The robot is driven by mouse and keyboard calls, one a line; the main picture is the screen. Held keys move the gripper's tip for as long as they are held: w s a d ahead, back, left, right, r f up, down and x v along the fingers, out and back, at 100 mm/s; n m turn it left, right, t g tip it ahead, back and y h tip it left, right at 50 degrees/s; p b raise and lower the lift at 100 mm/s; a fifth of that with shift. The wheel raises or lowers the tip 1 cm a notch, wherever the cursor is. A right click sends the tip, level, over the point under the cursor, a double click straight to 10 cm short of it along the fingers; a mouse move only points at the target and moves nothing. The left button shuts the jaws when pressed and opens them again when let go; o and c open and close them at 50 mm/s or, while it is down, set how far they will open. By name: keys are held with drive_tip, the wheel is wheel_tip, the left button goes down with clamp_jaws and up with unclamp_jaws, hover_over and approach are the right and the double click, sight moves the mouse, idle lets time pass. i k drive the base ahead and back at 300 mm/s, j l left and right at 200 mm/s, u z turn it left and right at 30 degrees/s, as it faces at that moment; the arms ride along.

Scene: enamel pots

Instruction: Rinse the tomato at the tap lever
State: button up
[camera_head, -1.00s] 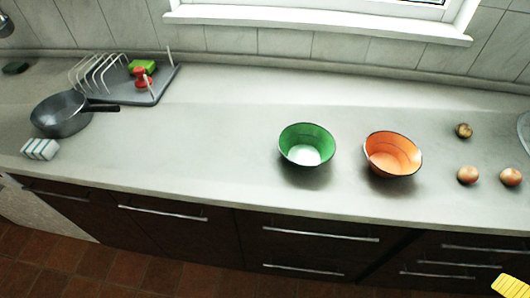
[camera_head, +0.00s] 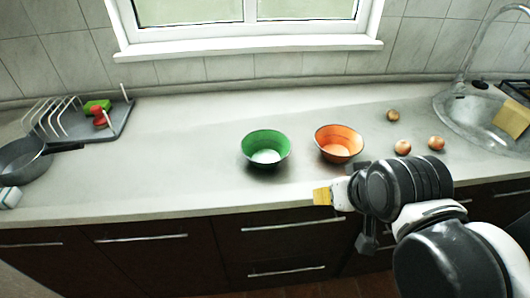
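Two reddish-orange round items, one on the left (camera_head: 402,147) and one on the right (camera_head: 436,143), lie on the counter left of the sink. A browner round item (camera_head: 393,115) lies behind them. I cannot tell for sure which is the tomato. The tap (camera_head: 483,38) rises behind the sink (camera_head: 458,122) at the right; its lever is not clear to me. My gripper (camera_head: 322,196), with a yellow ribbed tip, is at the counter's front edge, in front of the orange bowl and apart from the round items. Whether its fingers are open is not visible.
A green bowl (camera_head: 265,149) and an orange bowl (camera_head: 339,143) stand mid-counter. A yellowish board (camera_head: 511,118) lies at the sink.

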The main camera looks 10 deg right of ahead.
sight(462, 80)
drive_tip(key=z, duration=1.25)
